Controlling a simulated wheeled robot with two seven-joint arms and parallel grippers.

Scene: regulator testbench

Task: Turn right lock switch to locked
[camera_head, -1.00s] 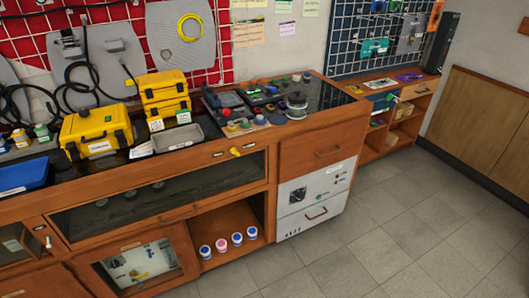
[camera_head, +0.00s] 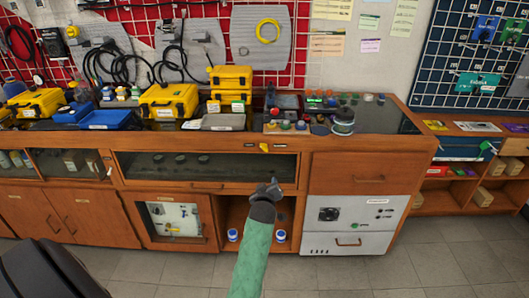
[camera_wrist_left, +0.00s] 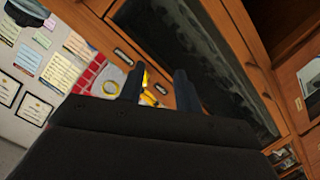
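The lock switch is a small yellow handle (camera_head: 264,147) on the wooden front rail under the worktop, between two small dark-framed labels. In the head view it lies roughly sideways; its exact setting is too small to tell. In the left wrist view the yellow switch (camera_wrist_left: 145,76) appears beyond the fingers, partly hidden. My left gripper (camera_head: 275,184) is below the switch, in front of the glass-fronted cabinet, apart from it. The left wrist view shows its two dark fingers (camera_wrist_left: 160,82) spread with nothing held between them. My right gripper is out of view.
Yellow cases (camera_head: 168,101), a grey tray (camera_head: 223,121) and a control panel (camera_head: 288,125) stand on the worktop above. A white drawer unit (camera_head: 347,222) is right of my arm. Pots (camera_head: 281,236) stand in the open shelf below. Floor is clear at right.

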